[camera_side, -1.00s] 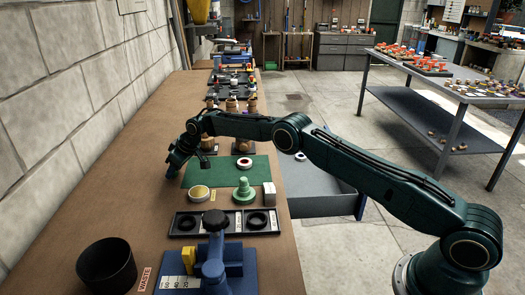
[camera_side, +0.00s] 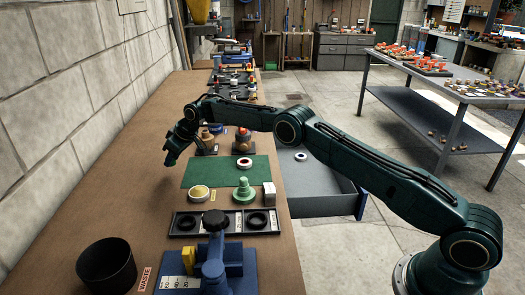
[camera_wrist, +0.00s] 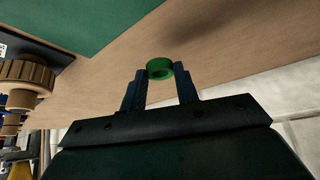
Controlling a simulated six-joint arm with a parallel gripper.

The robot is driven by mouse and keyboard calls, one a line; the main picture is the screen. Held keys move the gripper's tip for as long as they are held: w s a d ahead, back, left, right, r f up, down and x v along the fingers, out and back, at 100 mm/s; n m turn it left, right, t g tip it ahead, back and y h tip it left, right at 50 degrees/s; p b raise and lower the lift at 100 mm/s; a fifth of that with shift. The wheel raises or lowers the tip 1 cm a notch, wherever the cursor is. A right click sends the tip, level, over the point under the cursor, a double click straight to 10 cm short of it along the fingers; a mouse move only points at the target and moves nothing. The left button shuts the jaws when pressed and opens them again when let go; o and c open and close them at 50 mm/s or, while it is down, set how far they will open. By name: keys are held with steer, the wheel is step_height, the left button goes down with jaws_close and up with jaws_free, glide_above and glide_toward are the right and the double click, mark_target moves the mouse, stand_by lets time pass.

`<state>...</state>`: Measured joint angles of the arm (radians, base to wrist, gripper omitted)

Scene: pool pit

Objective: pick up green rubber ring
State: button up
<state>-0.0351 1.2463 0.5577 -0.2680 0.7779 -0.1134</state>
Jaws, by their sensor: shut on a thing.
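In the wrist view, a small green rubber ring (camera_wrist: 159,68) sits between the tips of my gripper's two fingers (camera_wrist: 160,85). My gripper is shut on it, and the ring's round hole faces the camera. Brown bench top shows beyond the ring. In the side view, my gripper (camera_side: 170,158) points down over the bench, left of the green mat's far corner. The ring itself cannot be made out there.
The green mat (camera_side: 210,175) holds a red-and-white ring (camera_side: 244,163). Nearer are a yellow-topped round piece (camera_side: 198,194), a green stepped cone (camera_side: 244,190), a black tray (camera_side: 222,232) with dark rings, and a black waste bin (camera_side: 106,265). Bare bench lies left of the mat.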

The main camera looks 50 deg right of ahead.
mark_target(174, 161)
steer(key=shift+r, duration=2.8)
